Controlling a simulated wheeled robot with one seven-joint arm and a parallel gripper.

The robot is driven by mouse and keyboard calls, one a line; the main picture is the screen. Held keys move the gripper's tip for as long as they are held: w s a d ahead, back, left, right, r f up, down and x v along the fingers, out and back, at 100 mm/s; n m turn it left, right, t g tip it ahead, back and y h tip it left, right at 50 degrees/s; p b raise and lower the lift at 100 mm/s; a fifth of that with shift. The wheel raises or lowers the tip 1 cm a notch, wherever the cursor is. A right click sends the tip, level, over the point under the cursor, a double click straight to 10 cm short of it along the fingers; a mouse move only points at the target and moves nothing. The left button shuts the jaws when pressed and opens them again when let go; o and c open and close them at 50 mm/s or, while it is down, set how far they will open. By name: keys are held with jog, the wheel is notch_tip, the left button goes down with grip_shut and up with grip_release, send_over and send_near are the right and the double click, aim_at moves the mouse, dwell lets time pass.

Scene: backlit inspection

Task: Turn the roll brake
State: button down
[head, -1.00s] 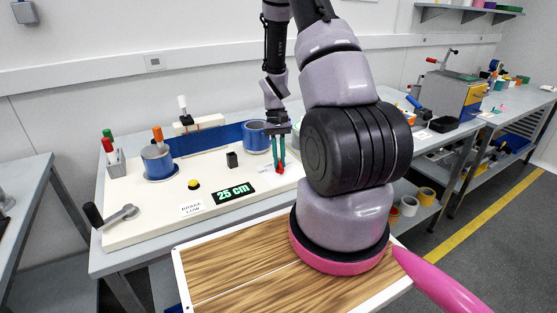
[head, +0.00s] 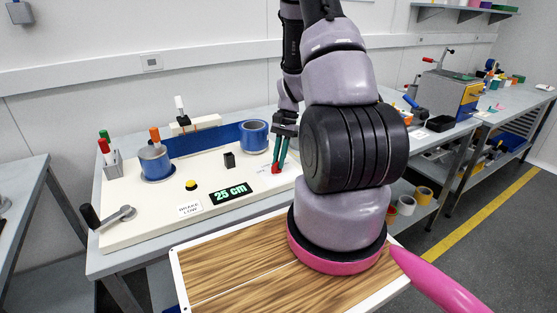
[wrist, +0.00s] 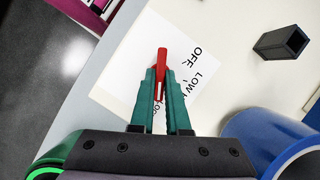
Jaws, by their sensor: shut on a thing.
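The roll brake's red lever (wrist: 161,62) sticks out between my gripper's green fingertips (wrist: 160,77) in the wrist view. The fingers are shut on it. It lies over a white label (wrist: 128,70) reading OFF and LOW, with a further word partly hidden by the fingers. The lever's pivot is hidden. A sign (head: 188,208) on the board appears to read BRAKE LOW.
A display (head: 230,194) reads 25 cm. A crank (head: 108,217) is at the board's left.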

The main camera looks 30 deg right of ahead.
dwell(0.5)
jog(key=c, duration=0.9)
grip_release()
jog(key=v, duration=1)
jog(key=shift+r, duration=0.4)
jog(key=shift+w, duration=0.1)
jog(key=s+a+r+n+t+h, duration=0.15)
jog(key=a+r, duration=0.25)
jog(key=r, duration=0.5)
jog(key=s+a+r+n+t, duration=0.2)
jog(key=a+r+t, duration=0.15)
jog(key=r, duration=0.65)
jog(key=s+a+r+n+t, duration=0.3)
jog(key=s+a+r+t, duration=0.1)
jog(key=s+a+r, duration=0.4)
jog(key=s+r, duration=0.2)
jog(key=s, duration=0.1)
jog(key=shift+s+r+n+t, duration=0.2)
jog(key=shift+s+n+t, duration=0.1)
jog(key=shift+s+n, duration=0.05)
